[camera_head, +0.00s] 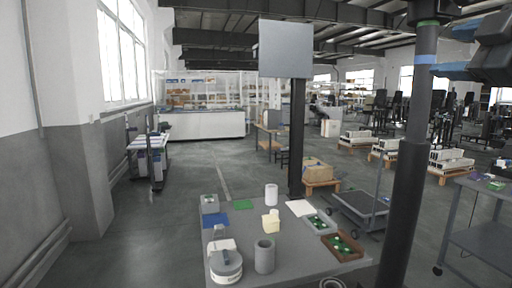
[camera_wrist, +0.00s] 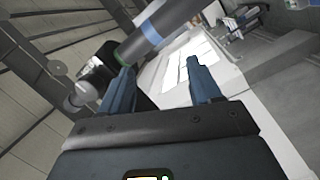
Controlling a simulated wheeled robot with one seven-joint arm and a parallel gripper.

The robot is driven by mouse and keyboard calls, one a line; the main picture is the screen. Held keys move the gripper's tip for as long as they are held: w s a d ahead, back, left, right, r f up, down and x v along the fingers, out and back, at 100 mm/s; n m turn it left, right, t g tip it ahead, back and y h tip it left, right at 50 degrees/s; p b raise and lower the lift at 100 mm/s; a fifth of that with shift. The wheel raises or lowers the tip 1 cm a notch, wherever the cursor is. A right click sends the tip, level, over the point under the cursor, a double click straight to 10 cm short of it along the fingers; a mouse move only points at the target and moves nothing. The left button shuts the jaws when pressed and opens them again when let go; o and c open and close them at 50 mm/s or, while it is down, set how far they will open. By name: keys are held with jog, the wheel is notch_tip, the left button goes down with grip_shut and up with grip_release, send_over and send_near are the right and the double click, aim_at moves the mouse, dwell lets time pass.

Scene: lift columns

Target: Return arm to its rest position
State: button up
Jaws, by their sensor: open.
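My gripper (camera_wrist: 163,80) is open in the wrist view. Its two blue fingers stand apart, with nothing held between them. In the head view my gripper (camera_head: 450,68) is raised at the upper right edge, well above the grey table (camera_head: 292,238) and off to its right. Its blue fingers point left there, and part of the arm is cut off by the frame.
The table holds a grey cylinder (camera_head: 264,256), a round grey-white device (camera_head: 226,266), a white roll (camera_head: 271,194), a cream block (camera_head: 271,221), a brown tray (camera_head: 342,247) and a grey tray (camera_head: 320,224). A cart (camera_head: 362,207) stands behind; a grey bench (camera_head: 482,215) is at right.

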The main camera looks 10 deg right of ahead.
notch_tip(320, 180, down, 11)
jog(key=w+a+m+y, duration=0.1)
jog(key=w+a+m, duration=0.1)
jog(key=a+m, duration=0.15)
jog(key=s+a+f+m, duration=0.2)
jog(key=s+a+f, duration=0.1)
jog(key=f, duration=0.5)
jog(key=s+a+f+m+g, duration=0.1)
jog(key=s+a+f+m, duration=0.15)
jog(key=f, duration=0.55)
jog(key=s+a+f+m, duration=0.2)
jog(key=a+f, duration=0.1)
jog(key=f, duration=0.5)
jog(key=s+a+f+m+g, duration=0.1)
jog(key=s+a+f, duration=0.2)
jog(key=s+f, duration=0.3)
jog(key=s+a+f+m, duration=0.1)
jog(key=s+a+f, duration=0.3)
jog(key=s, duration=0.5)
jog(key=s+f+n+g+y, duration=0.1)
jog(key=s, duration=1.4)
jog(key=shift+s+f+g+y, duration=0.25)
jog(key=shift+f+g+y, duration=0.05)
